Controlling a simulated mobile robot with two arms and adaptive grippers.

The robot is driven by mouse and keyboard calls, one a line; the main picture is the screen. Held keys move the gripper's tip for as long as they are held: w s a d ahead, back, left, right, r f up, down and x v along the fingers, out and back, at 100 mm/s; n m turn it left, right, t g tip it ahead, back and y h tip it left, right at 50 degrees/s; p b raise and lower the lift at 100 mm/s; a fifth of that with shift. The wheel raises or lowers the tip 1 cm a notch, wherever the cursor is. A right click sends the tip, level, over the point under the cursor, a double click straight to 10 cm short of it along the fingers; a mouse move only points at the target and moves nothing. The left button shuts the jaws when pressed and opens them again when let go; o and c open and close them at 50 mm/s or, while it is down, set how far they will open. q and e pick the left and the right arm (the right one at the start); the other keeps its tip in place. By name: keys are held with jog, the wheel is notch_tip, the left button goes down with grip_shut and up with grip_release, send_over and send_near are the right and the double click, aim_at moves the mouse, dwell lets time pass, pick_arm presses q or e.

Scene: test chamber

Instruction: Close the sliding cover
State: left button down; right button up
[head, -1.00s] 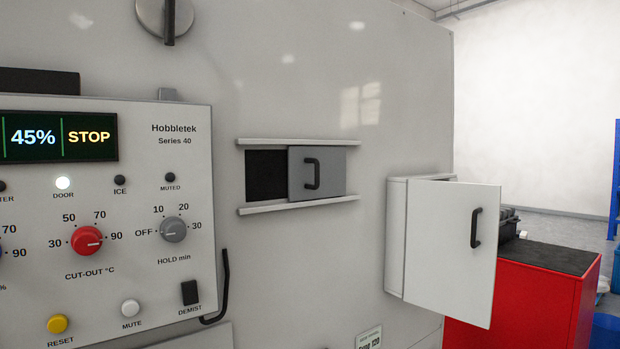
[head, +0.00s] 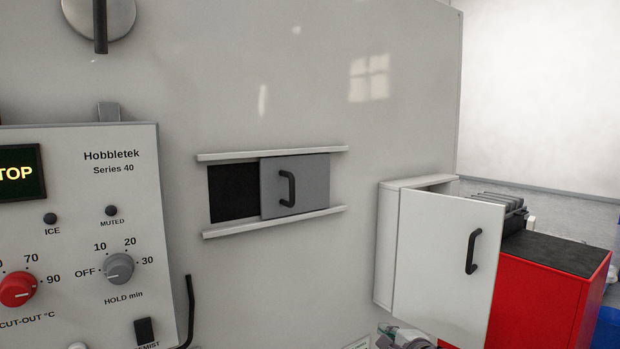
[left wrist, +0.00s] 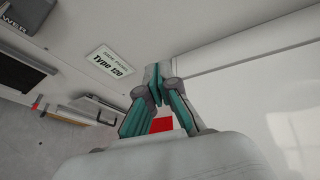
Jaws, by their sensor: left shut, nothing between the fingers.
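The sliding cover (head: 312,178) is a grey panel with a dark upright handle (head: 288,189). It sits between an upper rail (head: 270,154) and a lower rail (head: 275,223) on the pale wall panel. It covers the right part of the gap, and a dark opening (head: 233,192) shows on the left. My left gripper (left wrist: 157,82) has teal-and-grey fingers, shut and empty in the left wrist view. In the head view part of it (head: 405,338) shows at the bottom edge, below and right of the cover and apart from it. My right gripper is not in view.
A white box with its door (head: 450,260) ajar sticks out right of the cover, above my left gripper. A control panel (head: 85,230) projects on the left, with a black hook-like bar (head: 190,310) beside it. A red cabinet (head: 550,290) stands at right.

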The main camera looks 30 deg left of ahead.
pick_arm(q)
jog(key=s+r+n+g+y+p, duration=0.1)
jog(key=s+r+n+y, duration=0.25)
jog(key=r, duration=1.65)
jog(key=n+g+y+p, duration=0.2)
jog(key=n+g, duration=0.1)
jog(key=n, duration=0.1)
send_near(303, 186)
jog(key=shift+m, duration=0.25)
jog(key=a+p, duration=0.1)
jog(key=p, duration=0.1)
jog(key=s+a+p, duration=0.1)
jog(key=p, duration=0.1)
jog(key=s+a+p, duration=0.1)
jog(key=a+p, duration=0.1)
jog(key=shift+s+a+r, duration=0.1)
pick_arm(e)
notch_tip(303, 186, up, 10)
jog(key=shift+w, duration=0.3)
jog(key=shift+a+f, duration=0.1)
